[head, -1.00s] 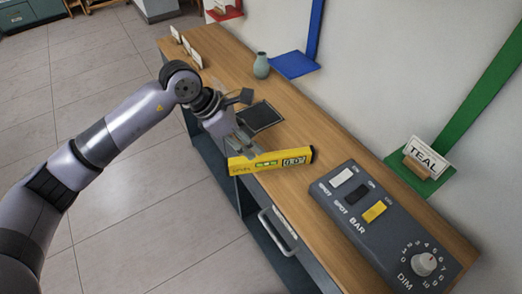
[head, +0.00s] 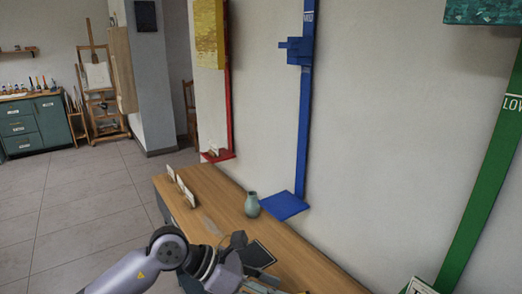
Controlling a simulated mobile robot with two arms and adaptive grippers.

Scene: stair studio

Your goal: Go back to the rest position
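My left arm comes in from the bottom left, and its gripper (head: 262,284) is low over the wooden counter (head: 215,200). The bottom edge of the head view cuts off the fingertips, so I cannot see whether they are open or shut. The yellow digital level is out of view. A dark square pad (head: 257,254) lies on the counter just beyond the gripper. My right gripper is not in view.
A teal vase (head: 252,204) and small upright cards (head: 185,190) stand on the counter. A blue rail with a shelf (head: 284,206), a red shelf (head: 217,157) and a green rail (head: 490,190) are on the wall. The floor at left (head: 80,200) is clear.

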